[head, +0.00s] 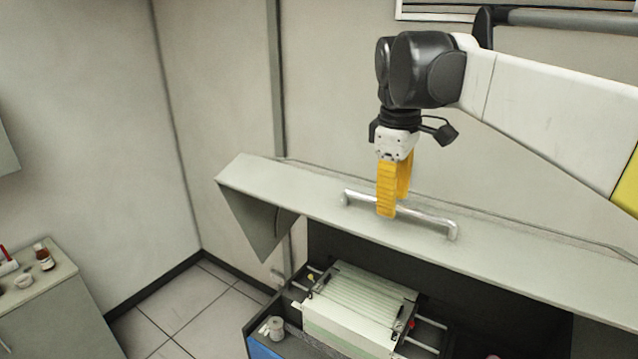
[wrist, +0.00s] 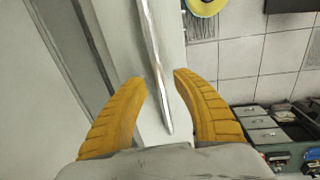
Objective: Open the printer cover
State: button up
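The printer cover (head: 300,193) is a long pale grey panel that stands raised over the open printer body. A silver bar handle (head: 425,218) runs along its top face. My gripper (head: 393,207) points down at the handle from above, with its yellow fingers by the middle of the bar. In the wrist view the gripper (wrist: 161,78) has its fingers spread apart. The handle (wrist: 155,60) passes between the fingertips, with gaps showing on both sides. The cover (wrist: 172,40) lies behind the handle there. Part of the handle is hidden by a finger in the head view.
A cabinet (head: 50,300) with a small bottle (head: 43,257) stands at left. Walls are close behind. Tiled floor (head: 195,300) is clear between.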

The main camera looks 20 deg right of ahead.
jog(key=shift+a, duration=0.1)
grip_shut()
jog(key=shift+a, duration=0.1)
